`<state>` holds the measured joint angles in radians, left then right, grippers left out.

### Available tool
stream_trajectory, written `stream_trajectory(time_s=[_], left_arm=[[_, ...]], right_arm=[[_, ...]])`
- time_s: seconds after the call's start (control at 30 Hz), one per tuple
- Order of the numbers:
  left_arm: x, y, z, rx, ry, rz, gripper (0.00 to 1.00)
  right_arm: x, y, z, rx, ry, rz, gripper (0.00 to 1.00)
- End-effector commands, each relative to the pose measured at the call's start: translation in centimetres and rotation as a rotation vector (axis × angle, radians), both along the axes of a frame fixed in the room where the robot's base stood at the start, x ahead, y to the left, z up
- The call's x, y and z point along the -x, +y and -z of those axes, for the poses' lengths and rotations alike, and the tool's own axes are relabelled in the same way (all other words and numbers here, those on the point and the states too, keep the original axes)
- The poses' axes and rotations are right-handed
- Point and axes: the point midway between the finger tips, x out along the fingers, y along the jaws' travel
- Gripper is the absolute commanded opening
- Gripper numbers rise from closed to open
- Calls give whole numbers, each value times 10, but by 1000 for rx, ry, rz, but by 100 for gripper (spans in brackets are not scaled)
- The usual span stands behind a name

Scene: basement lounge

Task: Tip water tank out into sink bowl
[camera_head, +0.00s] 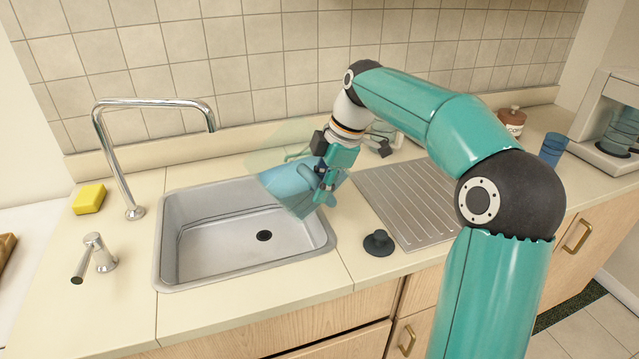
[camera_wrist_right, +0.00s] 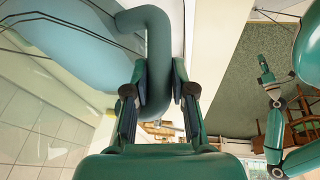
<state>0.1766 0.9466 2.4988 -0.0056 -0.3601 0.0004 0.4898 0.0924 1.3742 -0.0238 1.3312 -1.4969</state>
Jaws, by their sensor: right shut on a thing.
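The water tank (camera_head: 268,160) is a see-through greenish vessel with blue water inside. It hangs tilted above the back right part of the sink bowl (camera_head: 190,243), its lower end near the right rim. My right gripper (camera_head: 326,184) is shut on its handle. In the right wrist view, the teal curved handle (camera_wrist_right: 158,60) is between the fingers of the right gripper (camera_wrist_right: 158,88), and the tank's pale blue body (camera_wrist_right: 75,50) fills the upper left. The bowl has a dark drain (camera_head: 264,236). No stream of water can be made out.
A chrome tap (camera_head: 120,160) stands left of the bowl, with a lever (camera_head: 93,254) and a yellow sponge (camera_head: 89,198). Right are a drainboard (camera_head: 410,205), a black plug (camera_head: 379,243), a brown jar (camera_head: 511,122), a blue cup (camera_head: 553,148) and a coffee machine (camera_head: 612,100).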

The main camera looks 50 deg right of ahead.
Motion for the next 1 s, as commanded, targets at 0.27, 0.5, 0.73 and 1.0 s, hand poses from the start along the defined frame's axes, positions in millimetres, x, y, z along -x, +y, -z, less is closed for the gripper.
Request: stream_trajectory(time_s=[0.27,0.5,0.73,1.0], left_arm=[[0,0,-7,0,0,0,40],[0,0,-12,0,0,0,40],[0,0,-17,0,0,0,40],[0,0,-23,0,0,0,40]], right_arm=[[-2,1,-5,63,27,-1,0],[-2,2,-5,119,61,-1,0],[-2,2,-5,171,97,0,0],[-2,4,-5,234,138,-2,0]])
